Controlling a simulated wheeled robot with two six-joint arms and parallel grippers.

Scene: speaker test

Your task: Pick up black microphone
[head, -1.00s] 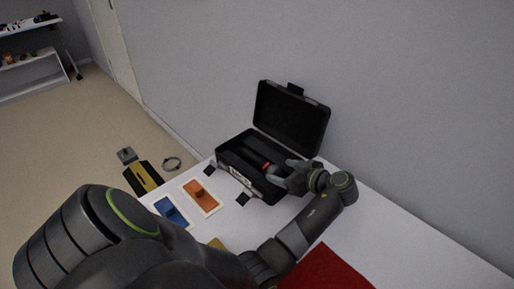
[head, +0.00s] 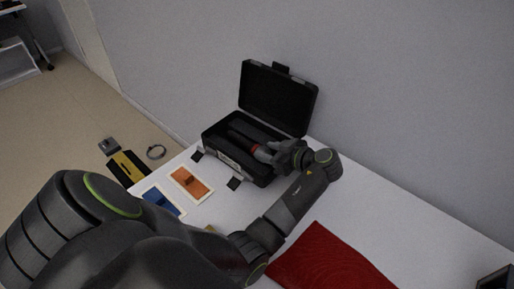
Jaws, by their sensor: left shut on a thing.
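The black microphone (head: 241,138) lies in the open black case, with a red band (head: 256,148) near its gripped end. My left gripper (head: 265,152) reaches into the case from the right and is shut on the microphone near the red band. My fingers hide part of that end. I cannot tell whether the microphone is lifted off the case floor. My right gripper is not in view.
The black case (head: 222,155) stands on the white table (head: 365,205) near the wall, lid (head: 277,98) up. Orange (head: 190,182) and blue (head: 160,199) pieces lie left of it. A red cloth (head: 330,262) lies in front. A dark box (head: 495,279) is at far right.

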